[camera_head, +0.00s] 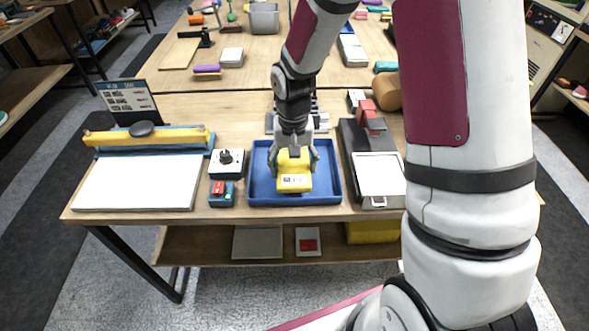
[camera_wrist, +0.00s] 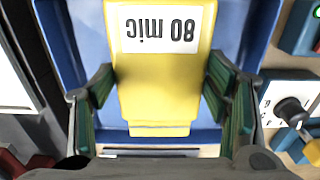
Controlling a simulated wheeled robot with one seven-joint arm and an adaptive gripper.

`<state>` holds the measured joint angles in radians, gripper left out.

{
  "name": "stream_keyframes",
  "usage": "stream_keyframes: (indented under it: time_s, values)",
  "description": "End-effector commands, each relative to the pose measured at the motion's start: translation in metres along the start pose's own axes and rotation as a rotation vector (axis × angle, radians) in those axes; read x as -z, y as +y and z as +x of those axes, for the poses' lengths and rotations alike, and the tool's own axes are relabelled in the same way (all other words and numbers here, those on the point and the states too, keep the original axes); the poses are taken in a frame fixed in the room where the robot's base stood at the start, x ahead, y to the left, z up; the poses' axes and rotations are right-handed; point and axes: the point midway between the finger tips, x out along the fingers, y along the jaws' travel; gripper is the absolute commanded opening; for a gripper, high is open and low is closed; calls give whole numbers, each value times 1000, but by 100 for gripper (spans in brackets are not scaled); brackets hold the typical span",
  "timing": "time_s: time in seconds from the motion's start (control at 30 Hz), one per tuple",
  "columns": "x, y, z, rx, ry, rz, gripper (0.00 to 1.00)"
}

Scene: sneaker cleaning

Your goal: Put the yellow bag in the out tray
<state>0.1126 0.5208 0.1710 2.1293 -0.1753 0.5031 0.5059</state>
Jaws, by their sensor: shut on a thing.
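A yellow bag (camera_head: 294,182) is between the fingers of my gripper (camera_head: 295,166), over the blue tray (camera_head: 262,198) on the near table. In the wrist view the yellow bag (camera_wrist: 165,85) shows a white label reading "80 mic". My gripper (camera_wrist: 165,105) is shut on it, one green-padded finger on each side. The blue tray (camera_wrist: 252,45) lies behind the bag there. The bag appears within the tray's outline; I cannot tell whether it touches the tray floor. No "out" marking is readable on the tray.
Left of the tray are a small dial box (camera_head: 227,163), a teal device with a red part (camera_head: 222,193) and a yellow-armed board (camera_head: 140,180). A black device with a white plate (camera_head: 380,177) stands close on the right. A second table (camera_head: 240,76) with several items lies behind.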

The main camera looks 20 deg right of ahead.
Motion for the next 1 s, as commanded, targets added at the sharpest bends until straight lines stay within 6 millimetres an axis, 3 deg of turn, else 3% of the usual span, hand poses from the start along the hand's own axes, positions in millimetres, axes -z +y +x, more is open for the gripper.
stream_keyframes:
  time_s: [0.23, 0.5, 0.87, 0.9, 1.0]
  values:
    - [16, 3, 4, -1, -1, -3, 37]
    - [15, 3, 36, -1, -3, -3, 37]
    - [16, 2, 40, 0, 0, -2, 37]
    - [16, 2, 40, 0, 0, -3, 72]
    - [16, 2, 40, 0, 0, -2, 89]
